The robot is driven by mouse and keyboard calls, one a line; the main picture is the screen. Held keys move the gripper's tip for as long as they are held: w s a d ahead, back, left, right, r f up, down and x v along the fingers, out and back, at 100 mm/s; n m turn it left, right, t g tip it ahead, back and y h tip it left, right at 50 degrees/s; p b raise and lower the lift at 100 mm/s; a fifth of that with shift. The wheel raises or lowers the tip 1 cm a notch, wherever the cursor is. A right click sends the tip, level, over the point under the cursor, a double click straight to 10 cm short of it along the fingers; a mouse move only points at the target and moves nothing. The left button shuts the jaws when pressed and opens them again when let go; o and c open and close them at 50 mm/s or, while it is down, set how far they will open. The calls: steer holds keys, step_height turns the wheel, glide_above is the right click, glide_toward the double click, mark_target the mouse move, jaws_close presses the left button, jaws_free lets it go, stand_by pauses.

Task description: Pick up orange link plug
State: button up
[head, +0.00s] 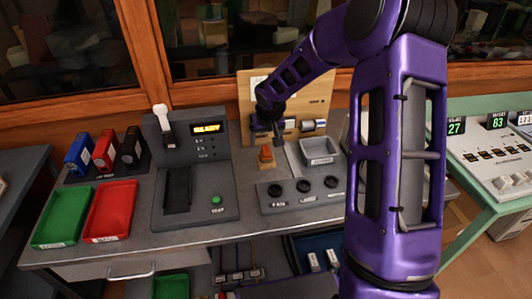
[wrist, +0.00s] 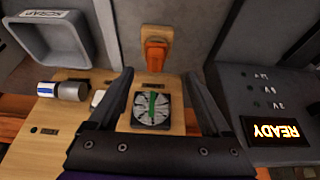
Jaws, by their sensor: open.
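The orange link plug (head: 265,156) stands on a small wooden base on the grey workbench, between the grey machine with the READY display and the grey bin. In the wrist view the orange plug (wrist: 155,54) is ahead of the fingertips, roughly centred between them. My gripper (head: 276,138) is close to the plug, above it and slightly right in the head view. In the wrist view my gripper (wrist: 157,77) has its two dark fingers apart, with nothing held between them. The plug is apart from the fingers.
A grey scrap bin (wrist: 50,38) is right of the plug in the head view. The READY machine (head: 190,170) stands left. A wooden board (head: 245,92) with a white-and-blue cylinder (wrist: 62,90) and a round slotted part (wrist: 152,110) rises behind. A low panel (head: 300,192) with round sockets is in front.

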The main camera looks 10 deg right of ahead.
mark_target(266, 148)
steer(key=shift+w+d+x, duration=0.1)
steer(key=shift+x, duration=1.2)
steer(key=shift+w+d+x, duration=0.15)
steer(key=shift+x, duration=1.2)
steer(key=shift+w+d+x, duration=0.1)
steer(key=shift+x, duration=1.2)
steer(key=shift+r, duration=0.2)
steer(key=shift+c, duration=0.3)
jaws_close()
steer(key=shift+r, duration=5)
steer(key=shift+s, duration=0.1)
